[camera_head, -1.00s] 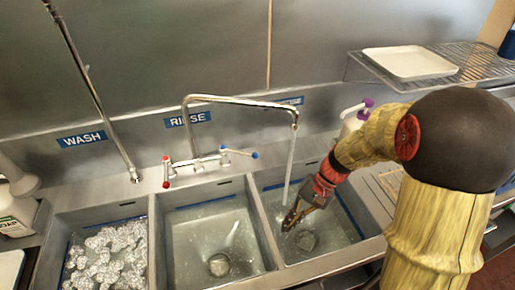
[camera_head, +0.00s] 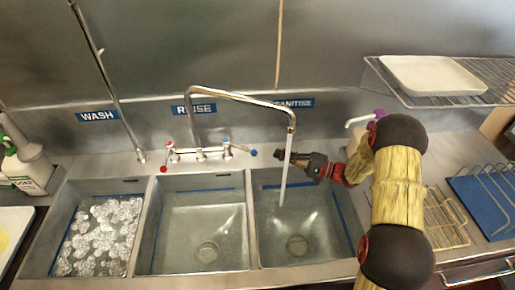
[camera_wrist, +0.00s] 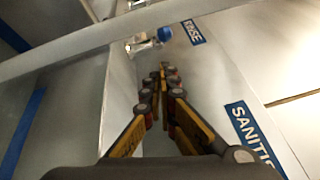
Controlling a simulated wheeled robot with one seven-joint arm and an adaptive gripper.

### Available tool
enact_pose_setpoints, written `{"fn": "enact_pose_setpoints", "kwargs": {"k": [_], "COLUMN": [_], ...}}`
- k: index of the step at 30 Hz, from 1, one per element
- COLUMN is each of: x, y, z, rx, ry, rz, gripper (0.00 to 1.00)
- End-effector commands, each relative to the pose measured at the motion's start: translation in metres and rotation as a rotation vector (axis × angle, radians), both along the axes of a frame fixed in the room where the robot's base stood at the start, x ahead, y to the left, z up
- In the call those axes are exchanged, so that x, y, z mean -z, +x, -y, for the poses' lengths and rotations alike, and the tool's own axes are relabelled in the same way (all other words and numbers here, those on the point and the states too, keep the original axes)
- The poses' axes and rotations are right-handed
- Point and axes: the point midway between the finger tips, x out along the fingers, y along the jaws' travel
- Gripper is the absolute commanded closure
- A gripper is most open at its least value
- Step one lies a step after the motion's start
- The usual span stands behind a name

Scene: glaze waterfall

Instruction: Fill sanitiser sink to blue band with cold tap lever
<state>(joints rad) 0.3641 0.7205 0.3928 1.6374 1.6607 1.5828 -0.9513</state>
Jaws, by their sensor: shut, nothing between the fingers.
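The sanitiser sink (camera_head: 268,240) is the right-hand basin under the SANITISE label, with a blue band (camera_head: 337,208) along its walls. A stream of water (camera_head: 284,185) falls into it from the spout (camera_head: 291,122). The water's exact level is hard to make out. The cold tap lever (camera_head: 252,153) has a blue knob and points right from the tap body; its knob also shows in the wrist view (camera_wrist: 165,34). My gripper (camera_head: 277,157) is shut and empty, just right of the blue knob and apart from it. In the wrist view its fingertips (camera_wrist: 163,68) point towards the knob.
The red-knobbed lever (camera_head: 165,166) is left of the cold one. The rinse sink (camera_head: 207,215) is in the middle; the wash sink (camera_head: 64,225) holds suds. A purple-topped bottle (camera_head: 362,128) stands behind my arm. A wire shelf (camera_head: 500,86) with a white tray overhangs the right.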

Motion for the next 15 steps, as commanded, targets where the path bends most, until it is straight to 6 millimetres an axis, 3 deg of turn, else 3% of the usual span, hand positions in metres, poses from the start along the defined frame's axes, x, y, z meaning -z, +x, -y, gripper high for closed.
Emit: {"fn": "enact_pose_setpoints", "kwargs": {"k": [7,15], "x": [-0.002,-0.003], "y": [0.003,0.022], "z": [-0.012,-0.054], "rx": [-0.005,-0.008], "ry": [-0.015,-0.015], "rz": [0.041,0.039], "gripper": [1.00,1.00]}}
